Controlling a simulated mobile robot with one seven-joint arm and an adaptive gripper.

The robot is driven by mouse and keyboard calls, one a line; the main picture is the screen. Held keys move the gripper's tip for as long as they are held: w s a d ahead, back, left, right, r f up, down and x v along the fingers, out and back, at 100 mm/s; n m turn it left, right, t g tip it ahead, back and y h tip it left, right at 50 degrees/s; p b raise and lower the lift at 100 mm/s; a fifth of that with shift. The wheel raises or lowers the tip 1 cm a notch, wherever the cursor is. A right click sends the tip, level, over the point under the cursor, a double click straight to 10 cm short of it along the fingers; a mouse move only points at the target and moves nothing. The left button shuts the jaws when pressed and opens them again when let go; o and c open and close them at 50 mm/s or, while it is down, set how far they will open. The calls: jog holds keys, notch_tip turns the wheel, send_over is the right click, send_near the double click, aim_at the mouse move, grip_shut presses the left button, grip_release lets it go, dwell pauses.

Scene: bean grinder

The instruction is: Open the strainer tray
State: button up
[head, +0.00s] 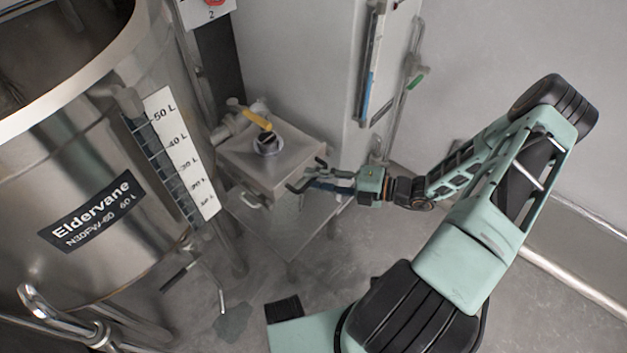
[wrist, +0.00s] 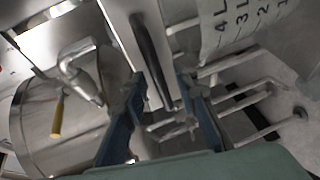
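A square metal box, which looks like the strainer tray unit (head: 285,172), stands on a small metal table beside the tank. A pale handle (head: 250,201) is on its front-left side. I cannot tell whether its tray is shut. My gripper (head: 303,175) is at the box's right side, fingers apart and nothing visibly held. In the wrist view the two blue fingers (wrist: 160,82) are spread, with a dark bar (wrist: 150,55) on a pale metal part beyond and between them. Contact with it cannot be told.
A large steel tank (head: 85,165) with a litre scale (head: 180,155) fills the left. The metal table (head: 292,240) has a bare lower front. Floor at the right is clear.

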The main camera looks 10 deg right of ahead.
jog(key=shift+w+a, duration=0.2)
jog(key=shift+a, duration=0.2)
jog(key=shift+c, duration=0.3)
grip_shut()
